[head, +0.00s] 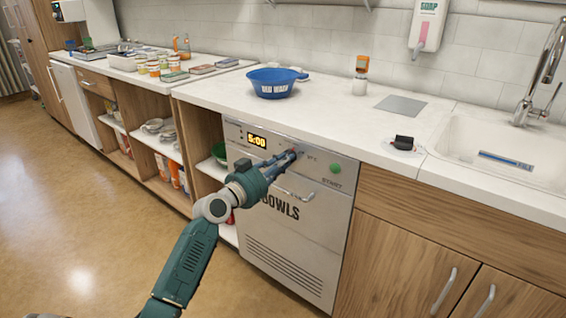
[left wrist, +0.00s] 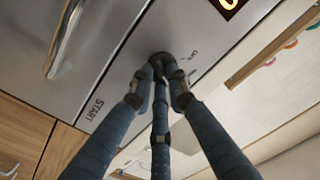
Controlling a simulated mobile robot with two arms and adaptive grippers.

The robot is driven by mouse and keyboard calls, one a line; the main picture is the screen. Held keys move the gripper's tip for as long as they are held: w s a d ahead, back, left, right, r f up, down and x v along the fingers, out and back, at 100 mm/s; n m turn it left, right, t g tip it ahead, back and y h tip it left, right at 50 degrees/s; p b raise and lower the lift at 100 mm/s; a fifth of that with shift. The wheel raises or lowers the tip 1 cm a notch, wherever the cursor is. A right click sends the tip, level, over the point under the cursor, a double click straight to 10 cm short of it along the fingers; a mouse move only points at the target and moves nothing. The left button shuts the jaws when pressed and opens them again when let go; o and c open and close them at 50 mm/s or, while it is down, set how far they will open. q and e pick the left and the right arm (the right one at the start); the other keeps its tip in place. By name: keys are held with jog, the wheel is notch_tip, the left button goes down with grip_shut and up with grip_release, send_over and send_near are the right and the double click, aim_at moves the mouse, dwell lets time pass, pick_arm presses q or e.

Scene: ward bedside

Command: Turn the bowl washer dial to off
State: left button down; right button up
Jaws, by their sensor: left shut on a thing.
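The bowl washer (head: 290,235) is a grey front panel marked "BOWLS", set under the white counter. My left gripper (head: 295,154) reaches its upper control strip, with the fingers closed together at the dial. In the left wrist view the fingers (left wrist: 165,75) are shut on the dark round dial (left wrist: 162,57). Small lettering stands beside the dial, too small to read surely. The fingers cover much of the dial, so its setting cannot be told. The display (head: 257,140) reads 5:00 in orange. My right gripper is not in view.
A green button (head: 336,168) marked "START" sits right of the dial. The washer's bar handle (head: 293,195) is just below my fingers; it also shows in the left wrist view (left wrist: 66,38). A blue bowl (head: 272,84) stands on the counter above. Open shelves lie to the left.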

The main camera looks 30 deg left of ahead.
pick_arm(q)
jog(key=shift+a+r+n+p, duration=0.15)
jog(key=shift+n+p, duration=0.75)
jog(key=shift+n, duration=3.1)
jog(key=shift+a+r+n+p, duration=0.1)
jog(key=shift+n+p, duration=0.8)
jog(key=shift+n, duration=3.1)
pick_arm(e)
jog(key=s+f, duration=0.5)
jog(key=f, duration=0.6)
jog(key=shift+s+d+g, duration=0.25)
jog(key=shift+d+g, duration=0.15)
pick_arm(q)
jog(key=c, duration=1.7)
grip_release()
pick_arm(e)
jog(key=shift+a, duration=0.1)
